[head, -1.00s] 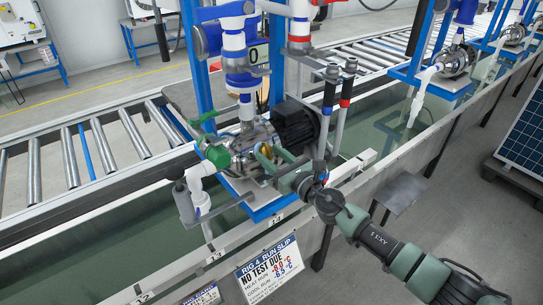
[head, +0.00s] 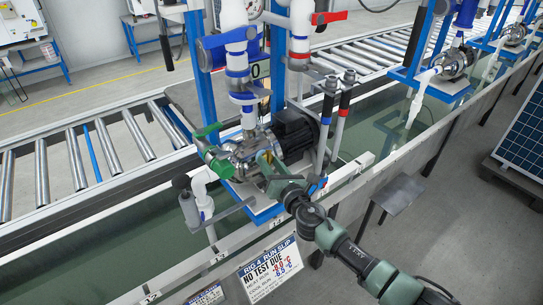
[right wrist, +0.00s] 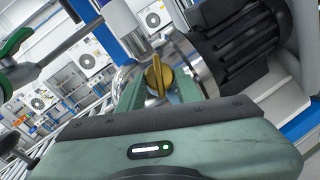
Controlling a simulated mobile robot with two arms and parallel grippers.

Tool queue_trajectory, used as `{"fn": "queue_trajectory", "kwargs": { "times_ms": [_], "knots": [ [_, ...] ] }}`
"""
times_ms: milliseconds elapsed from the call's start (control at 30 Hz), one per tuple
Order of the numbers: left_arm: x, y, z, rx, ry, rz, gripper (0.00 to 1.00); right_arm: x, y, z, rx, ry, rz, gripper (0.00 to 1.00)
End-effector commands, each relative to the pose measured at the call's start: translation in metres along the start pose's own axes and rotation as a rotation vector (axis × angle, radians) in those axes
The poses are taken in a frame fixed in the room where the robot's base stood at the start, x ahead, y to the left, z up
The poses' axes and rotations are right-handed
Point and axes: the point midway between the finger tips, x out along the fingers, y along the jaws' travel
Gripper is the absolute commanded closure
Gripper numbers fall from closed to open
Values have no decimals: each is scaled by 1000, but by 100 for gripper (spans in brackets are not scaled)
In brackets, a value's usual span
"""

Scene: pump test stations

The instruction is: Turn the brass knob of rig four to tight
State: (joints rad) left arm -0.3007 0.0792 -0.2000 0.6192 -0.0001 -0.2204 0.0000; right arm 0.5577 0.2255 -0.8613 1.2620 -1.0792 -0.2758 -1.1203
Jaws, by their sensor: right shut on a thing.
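Rig four's pump (head: 238,157) stands on a blue-framed base above the water trough. Its brass knob (right wrist: 157,76) shows clearly in the right wrist view, with its raised grip standing upright in the picture. My right gripper (head: 267,165) reaches the pump from the lower right in the head view and hides most of the knob there. In the right wrist view my right gripper (right wrist: 158,88) has one finger on each side of the knob and is shut on it. My left gripper is not in view.
A black motor (head: 296,133) sits right behind the knob. Upright pipes with blue and red bands (head: 335,115) stand close to its right. A green-handled valve (head: 215,155) is to the left. A rig 4 slip (head: 269,270) reading "NO TEST DUE" hangs in front.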

Motion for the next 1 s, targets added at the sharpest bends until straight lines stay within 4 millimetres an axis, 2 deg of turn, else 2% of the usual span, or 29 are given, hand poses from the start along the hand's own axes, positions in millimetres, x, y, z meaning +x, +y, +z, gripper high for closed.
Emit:
{"fn": "queue_trajectory", "kwargs": {
  "times_ms": [33,200,1000],
  "knots": [
    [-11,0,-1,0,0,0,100,-1,3,4,44,2,-25,100],
    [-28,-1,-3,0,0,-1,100,0,5,4,185,2,-106,100],
    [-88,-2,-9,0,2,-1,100,2,12,7,810,0,-469,100]
  ]
}}
